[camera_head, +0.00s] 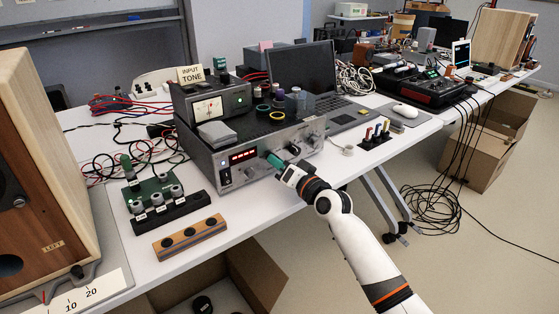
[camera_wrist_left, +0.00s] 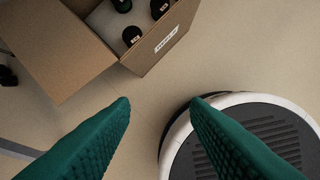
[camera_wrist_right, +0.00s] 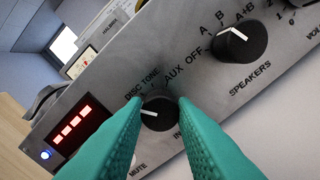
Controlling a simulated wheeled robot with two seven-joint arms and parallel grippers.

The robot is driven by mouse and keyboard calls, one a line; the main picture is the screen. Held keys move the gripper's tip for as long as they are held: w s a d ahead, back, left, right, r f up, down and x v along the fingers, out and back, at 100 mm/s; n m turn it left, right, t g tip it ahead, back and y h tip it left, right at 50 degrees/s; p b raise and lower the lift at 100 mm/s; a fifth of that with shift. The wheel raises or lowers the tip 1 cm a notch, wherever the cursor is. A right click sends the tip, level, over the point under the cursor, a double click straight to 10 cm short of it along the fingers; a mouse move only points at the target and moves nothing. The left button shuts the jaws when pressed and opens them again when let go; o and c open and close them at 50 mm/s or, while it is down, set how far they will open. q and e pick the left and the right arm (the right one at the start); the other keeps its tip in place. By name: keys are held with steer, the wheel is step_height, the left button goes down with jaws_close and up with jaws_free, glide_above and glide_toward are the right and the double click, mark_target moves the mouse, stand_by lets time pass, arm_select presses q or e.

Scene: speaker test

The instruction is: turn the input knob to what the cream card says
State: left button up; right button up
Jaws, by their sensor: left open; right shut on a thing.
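The cream card (camera_head: 191,74) reads "INPUT TONE" and stands on top of the meter box. The input knob (camera_wrist_right: 158,115) is black with a white pointer line on the silver amplifier (camera_head: 225,165). DISC, TONE and AUX are printed around it. Its pointer lies toward the left, on the DISC side, not at TONE. My right gripper (camera_head: 272,158) is at the amplifier front; in the right wrist view its green fingers (camera_wrist_right: 158,112) are shut on the knob's sides. My left gripper (camera_wrist_left: 160,100) is open and empty above the floor, outside the head view.
The speakers knob (camera_wrist_right: 238,46) sits to the right of the input knob in the right wrist view. A wooden block with holes (camera_head: 190,238) and a black strip (camera_head: 170,208) lie before the amplifier. A wooden speaker (camera_head: 50,180) stands left. An open carton (camera_wrist_left: 100,45) is on the floor.

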steer(key=m+p, duration=0.3)
steer(key=m, duration=0.5)
steer(key=shift+m, duration=0.3)
arm_select(q)
steer(key=s+f+g, duration=0.1)
steer(key=s+f, duration=0.2)
steer(key=f, duration=1.1)
steer(key=shift+s+a+p, duration=0.15)
steer(key=shift+s+p, duration=0.2)
steer(key=shift+p, duration=0.1)
arm_select(e)
steer(key=shift+m, duration=1)
steer(key=shift+f, duration=0.1)
steer(key=o, duration=1)
steer(key=shift+s+d, duration=0.15)
steer(key=p+v, duration=0.1)
steer(key=v, duration=0.2)
steer(key=shift+s+d, duration=0.2)
steer(key=shift+s, duration=0.05)
arm_select(q)
steer(key=s+f+p, duration=0.1)
steer(key=s+f, duration=0.3)
steer(key=shift+s+a+f, duration=0.35)
steer(key=shift+f, duration=0.05)
arm_select(e)
steer(key=v, duration=0.8)
